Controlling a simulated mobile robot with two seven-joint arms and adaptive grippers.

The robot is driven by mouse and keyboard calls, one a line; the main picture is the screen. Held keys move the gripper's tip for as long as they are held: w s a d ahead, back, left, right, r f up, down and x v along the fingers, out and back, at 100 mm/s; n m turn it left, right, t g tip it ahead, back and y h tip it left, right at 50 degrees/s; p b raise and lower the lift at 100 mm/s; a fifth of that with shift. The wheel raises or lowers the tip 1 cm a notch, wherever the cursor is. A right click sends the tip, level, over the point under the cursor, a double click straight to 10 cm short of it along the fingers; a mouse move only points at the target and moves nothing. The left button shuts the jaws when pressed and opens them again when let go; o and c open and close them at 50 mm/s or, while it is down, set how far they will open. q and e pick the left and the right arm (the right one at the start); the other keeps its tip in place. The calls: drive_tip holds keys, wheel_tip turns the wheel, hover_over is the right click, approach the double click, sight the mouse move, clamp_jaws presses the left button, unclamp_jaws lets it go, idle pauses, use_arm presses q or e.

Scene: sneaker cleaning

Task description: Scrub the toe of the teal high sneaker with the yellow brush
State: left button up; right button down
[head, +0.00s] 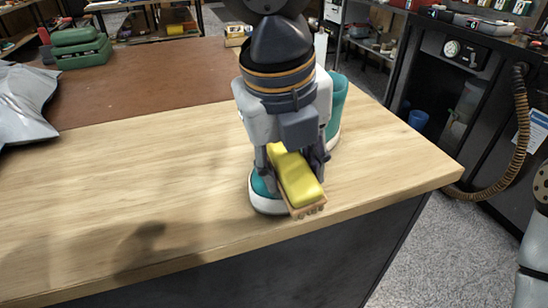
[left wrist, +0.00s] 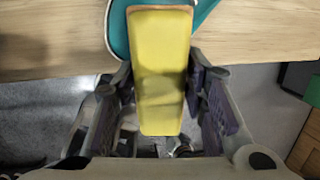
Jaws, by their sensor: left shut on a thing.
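My left gripper (head: 291,166) comes down over the table's front right part and is shut on the yellow brush (head: 298,183). The brush has a yellow top and a wooden base with bristles underneath. In the left wrist view the brush (left wrist: 160,70) lies between the fingers. The teal high sneaker (head: 262,188) stands under the gripper, its white-edged toe toward the front edge. Its teal collar (head: 339,98) shows behind the gripper; the middle is hidden. The brush is over the toe; whether the bristles touch it cannot be told. Teal also shows in the left wrist view (left wrist: 119,36).
A brown mat (head: 150,85) lies at the back. A green case (head: 80,48) and a grey crumpled bag (head: 24,104) are at the far left.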

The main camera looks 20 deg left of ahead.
use_arm(q)
drive_tip(key=shift+d, duration=0.25)
drive_tip(key=shift+w+a+f, duration=0.1)
drive_tip(key=shift+w+a, duration=0.1)
drive_tip(key=shift+a, duration=0.45)
drive_tip(key=shift+w+a+f, duration=0.1)
drive_tip(key=shift+w+a, duration=0.05)
drive_tip(key=shift+a, duration=0.5)
drive_tip(key=shift+w+a+f, duration=0.1)
drive_tip(key=shift+w+a, duration=0.1)
drive_tip(key=shift+a, duration=0.45)
drive_tip(key=v, duration=0.6)
drive_tip(key=v, duration=0.3)
